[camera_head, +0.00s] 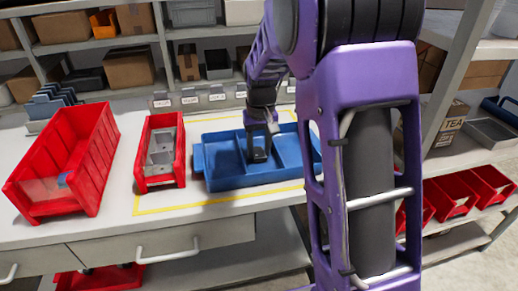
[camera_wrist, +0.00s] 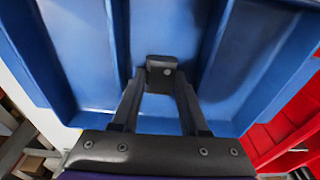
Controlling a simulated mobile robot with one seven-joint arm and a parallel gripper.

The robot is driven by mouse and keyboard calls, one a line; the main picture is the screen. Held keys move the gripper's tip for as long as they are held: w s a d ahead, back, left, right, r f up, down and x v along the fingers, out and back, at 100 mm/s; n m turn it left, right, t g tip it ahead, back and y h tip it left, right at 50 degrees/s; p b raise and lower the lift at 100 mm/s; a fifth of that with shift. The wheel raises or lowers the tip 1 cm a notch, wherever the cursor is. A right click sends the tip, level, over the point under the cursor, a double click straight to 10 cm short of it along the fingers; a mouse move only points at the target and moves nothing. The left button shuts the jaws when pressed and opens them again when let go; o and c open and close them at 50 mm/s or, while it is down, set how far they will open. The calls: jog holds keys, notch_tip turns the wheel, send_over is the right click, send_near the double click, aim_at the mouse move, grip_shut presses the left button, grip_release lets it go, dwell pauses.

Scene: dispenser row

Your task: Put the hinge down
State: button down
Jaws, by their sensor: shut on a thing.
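The blue tray (camera_head: 222,172) lies on the white bench inside a yellow outline, with dividers making compartments. My gripper (camera_head: 259,152) points down into its middle compartment. In the wrist view the tray (camera_wrist: 80,50) fills most of the picture, with a divider on each side of my gripper (camera_wrist: 162,78). The fingers are shut on a small dark piece, the hinge (camera_wrist: 163,72), of which only a block with a round mark shows. I cannot tell whether it touches the tray floor. A red bin (camera_head: 160,179) left of the tray holds grey metal pieces (camera_head: 162,148).
A larger red bin (camera_head: 84,185) with a clear front stands farther left. Small label holders (camera_head: 190,96) line the bench behind the tray. Shelves with cardboard boxes (camera_head: 129,66) stand at the back. More red bins (camera_head: 450,196) are at the right, partly behind my arm.

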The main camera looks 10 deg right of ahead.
aim_at(260, 157)
jog(key=shift+c, duration=2.1)
grip_release()
jog(key=shift+f, duration=0.15)
notch_tip(260, 157, up, 12)
jog(key=s+p, duration=0.1)
jog(key=p, duration=0.1)
jog(key=shift+s, duration=0.2)
